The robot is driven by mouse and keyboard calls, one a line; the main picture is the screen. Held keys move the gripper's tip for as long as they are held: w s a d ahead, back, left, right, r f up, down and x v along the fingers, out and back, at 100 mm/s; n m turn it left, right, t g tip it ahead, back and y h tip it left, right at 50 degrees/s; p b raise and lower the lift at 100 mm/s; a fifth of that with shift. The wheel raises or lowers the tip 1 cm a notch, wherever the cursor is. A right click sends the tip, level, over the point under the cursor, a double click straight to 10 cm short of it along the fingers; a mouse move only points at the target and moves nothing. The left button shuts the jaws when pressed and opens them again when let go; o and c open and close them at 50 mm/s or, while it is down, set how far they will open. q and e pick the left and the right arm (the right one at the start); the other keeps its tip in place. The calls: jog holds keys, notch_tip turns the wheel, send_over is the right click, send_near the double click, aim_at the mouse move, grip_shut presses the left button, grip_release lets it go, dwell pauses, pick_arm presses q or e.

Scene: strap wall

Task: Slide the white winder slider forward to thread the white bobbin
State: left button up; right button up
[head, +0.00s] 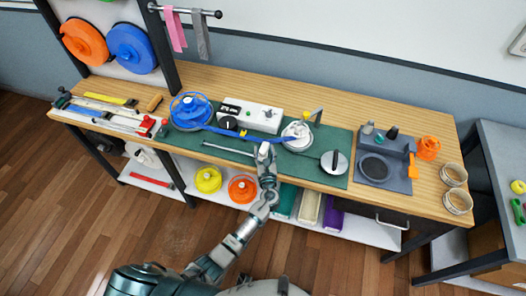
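A white bobbin (297,137) sits on the green mat (313,168) at the right end of a white winder box (262,118). A blue strap (228,132) runs from a blue spool (191,108) across the mat to the bobbin. My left gripper (264,150) is at the mat's front half, left of and nearer than the bobbin, close to the strap. Its fingers are too small to tell whether they are open or touch anything. I cannot clearly pick out the white slider; the gripper may hide it. My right gripper is not in view.
A metal rod (228,149) lies left of the gripper. A round grey disc with a black knob (333,161) is at the mat's right. A dark tool station (383,163) and tape rolls (456,188) stand further right. Tools (110,112) lie at the bench's left end.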

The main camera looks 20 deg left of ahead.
pick_arm(q)
jog(key=v, duration=1.2)
jog(key=shift+d, duration=0.25)
jog(key=shift+a, duration=0.15)
